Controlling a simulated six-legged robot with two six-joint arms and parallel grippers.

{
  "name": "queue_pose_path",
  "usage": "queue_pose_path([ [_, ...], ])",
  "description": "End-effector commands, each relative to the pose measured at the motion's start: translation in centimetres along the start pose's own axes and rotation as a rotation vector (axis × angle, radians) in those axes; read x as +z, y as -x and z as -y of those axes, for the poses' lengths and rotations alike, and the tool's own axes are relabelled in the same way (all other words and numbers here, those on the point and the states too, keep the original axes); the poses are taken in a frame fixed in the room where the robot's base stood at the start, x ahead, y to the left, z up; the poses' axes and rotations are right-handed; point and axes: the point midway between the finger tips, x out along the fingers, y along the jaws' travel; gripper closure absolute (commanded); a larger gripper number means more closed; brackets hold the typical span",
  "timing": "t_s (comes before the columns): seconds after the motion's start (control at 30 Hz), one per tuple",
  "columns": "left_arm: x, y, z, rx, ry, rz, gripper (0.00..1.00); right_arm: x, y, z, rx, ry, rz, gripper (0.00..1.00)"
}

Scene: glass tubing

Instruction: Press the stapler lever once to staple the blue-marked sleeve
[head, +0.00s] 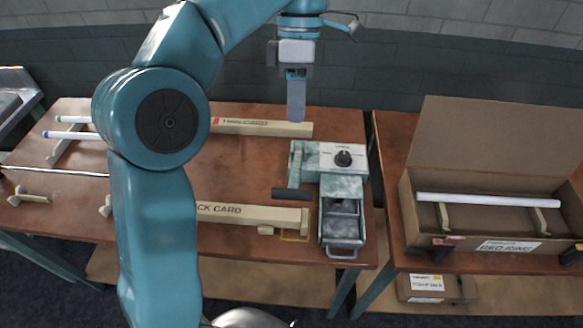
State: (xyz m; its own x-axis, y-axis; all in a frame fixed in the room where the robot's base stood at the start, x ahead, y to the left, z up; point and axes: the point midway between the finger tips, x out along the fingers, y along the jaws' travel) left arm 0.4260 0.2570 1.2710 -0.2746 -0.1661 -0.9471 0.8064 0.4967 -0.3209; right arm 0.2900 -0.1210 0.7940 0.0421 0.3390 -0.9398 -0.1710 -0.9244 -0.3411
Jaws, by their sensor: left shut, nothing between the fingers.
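The pale green-grey stapler (326,160) stands at the right end of the wooden table, with a dark knob on its top plate. A black bar, which looks like its lever (290,194), sticks out from its left side. A white tube with a blue end (68,136) lies on a stand at the left; my arm hides its right part. I cannot tell whether it is the blue-marked sleeve. My left gripper (296,115) is shut and empty, pointing down above and behind the stapler, apart from the lever. My right gripper is not in view.
A second tube with a green end (72,119) lies behind. Two cream bars with card labels, one at the back (262,127) and one in front (250,214), flank the table's middle. An open cardboard box (408,210) on the right table holds a white tube (488,200).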

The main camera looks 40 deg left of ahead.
Motion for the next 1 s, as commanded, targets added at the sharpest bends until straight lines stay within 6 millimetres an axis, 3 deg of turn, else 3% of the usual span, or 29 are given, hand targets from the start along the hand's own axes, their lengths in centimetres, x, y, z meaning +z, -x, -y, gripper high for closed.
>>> queue_pose_path([
  [0.37, 0.0, -1.0, 0.1, 0.0, -0.002, 0.0, 1.0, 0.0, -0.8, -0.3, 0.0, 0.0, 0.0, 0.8],
  [0.5, -0.1, -3.5, -0.1, 0.0, -0.002, 0.0, 1.0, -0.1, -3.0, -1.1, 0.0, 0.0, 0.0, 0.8],
  [1.0, -0.2, -12.5, -0.1, -0.002, -0.001, -0.001, 1.0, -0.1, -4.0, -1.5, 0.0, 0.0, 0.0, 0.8],
])
